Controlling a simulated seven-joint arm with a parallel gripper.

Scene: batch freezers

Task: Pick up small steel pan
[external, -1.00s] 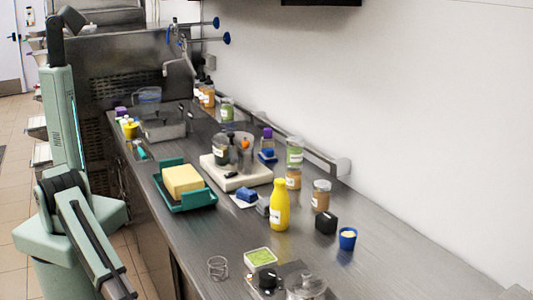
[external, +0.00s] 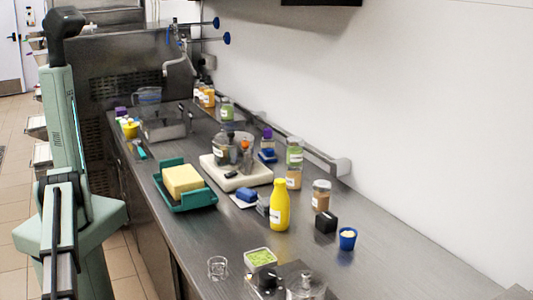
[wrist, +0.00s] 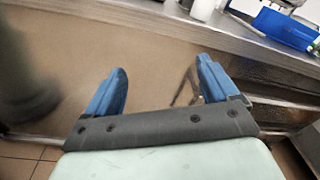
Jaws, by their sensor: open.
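A rectangular steel pan (external: 165,131) sits toward the far left end of the steel counter. I cannot tell for sure that it is the small steel pan. Round metal-looking ware (external: 305,286) also stands at the near edge of the external picture, partly cut off. My gripper (wrist: 162,65) shows in the wrist view with its two blue fingers wide apart and nothing between them. It is beside the counter, below its top, facing a brown surface. In the external view my gripper is out of the picture.
A green tray with a yellow block (external: 183,179), a white board (external: 245,176) and a yellow bottle (external: 280,205) crowd the counter. A clear glass (external: 217,267) stands near its front edge. The wrist view shows a blue tray (wrist: 283,29) on the counter.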

